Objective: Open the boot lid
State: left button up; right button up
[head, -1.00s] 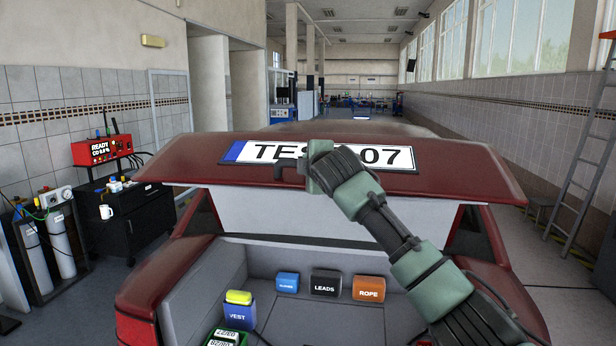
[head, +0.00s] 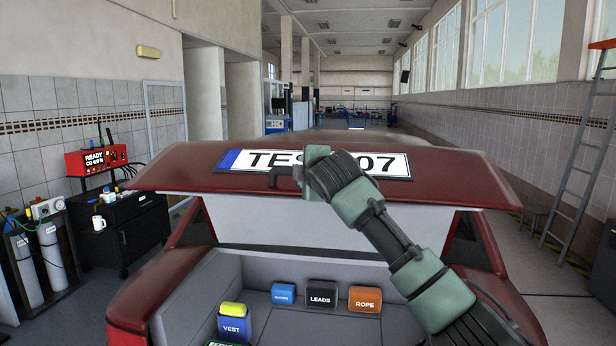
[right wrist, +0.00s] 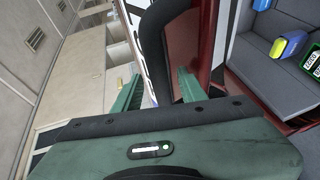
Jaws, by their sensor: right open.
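The dark red boot lid (head: 440,180) is raised over the boot, its white number plate (head: 235,160) facing me and its grey inner lining (head: 290,222) showing below the edge. A black handle (head: 283,177) sticks out under the plate. My right gripper (head: 308,172) is at the lid, beside the handle's right part. In the right wrist view, its two green fingers (right wrist: 160,92) stand apart with the curved dark handle (right wrist: 160,40) between them; whether they touch it I cannot tell. My left gripper is not in view.
The open boot holds a yellow-topped vest box (head: 234,322), a leads box (head: 321,294), an orange rope box (head: 364,299) and a small blue box (head: 283,294). A black cart (head: 125,235) and gas cylinders (head: 50,258) stand left. A ladder (head: 585,150) leans right.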

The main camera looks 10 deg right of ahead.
jog(key=b+v, duration=0.3)
jog(key=v, duration=0.3)
jog(key=shift+s, duration=0.25)
